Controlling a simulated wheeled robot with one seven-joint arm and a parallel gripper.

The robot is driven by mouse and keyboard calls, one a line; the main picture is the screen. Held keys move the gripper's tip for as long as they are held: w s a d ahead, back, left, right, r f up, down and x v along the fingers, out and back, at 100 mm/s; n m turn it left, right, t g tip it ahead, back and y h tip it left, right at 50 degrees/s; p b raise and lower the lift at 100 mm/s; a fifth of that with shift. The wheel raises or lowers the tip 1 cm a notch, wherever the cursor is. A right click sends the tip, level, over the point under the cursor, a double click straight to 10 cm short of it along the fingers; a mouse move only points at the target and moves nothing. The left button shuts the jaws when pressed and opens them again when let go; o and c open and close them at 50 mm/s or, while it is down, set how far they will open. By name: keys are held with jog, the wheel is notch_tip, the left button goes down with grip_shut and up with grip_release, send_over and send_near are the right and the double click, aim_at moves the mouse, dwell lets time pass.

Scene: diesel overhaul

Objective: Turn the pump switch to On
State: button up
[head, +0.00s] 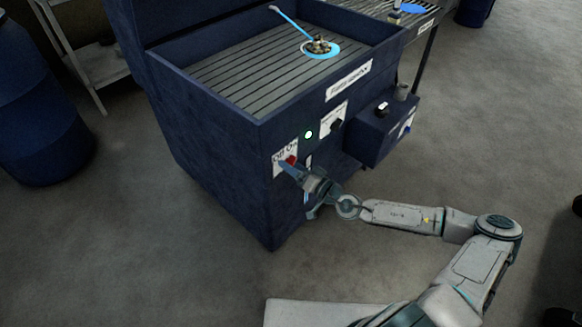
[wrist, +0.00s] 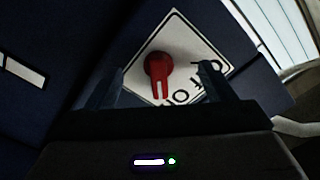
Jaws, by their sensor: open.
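The pump switch is a red knob (wrist: 158,68) with a pale pointer line, on a white plate (wrist: 186,30) lettered for Off and On. In the wrist view the pointer line faces down the picture. The lettering is turned and partly hidden by a finger, so I cannot tell which word it points at. In the head view the red knob (head: 291,159) sits on the front of the blue washing cabinet (head: 205,135). My gripper (head: 288,166) is open at the plate. In the wrist view its fingers lie on either side of the knob, with visible gaps; contact is not seen.
A green lamp (head: 308,134) glows above the switch. A black dial (head: 336,125) and a blue side box (head: 385,130) are to the right. A brush and a ringed part (head: 320,47) lie in the slatted basin.

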dwell(0.3)
jog(key=b+v, duration=0.1)
jog(key=v, duration=0.6)
jog(key=shift+b, duration=0.35)
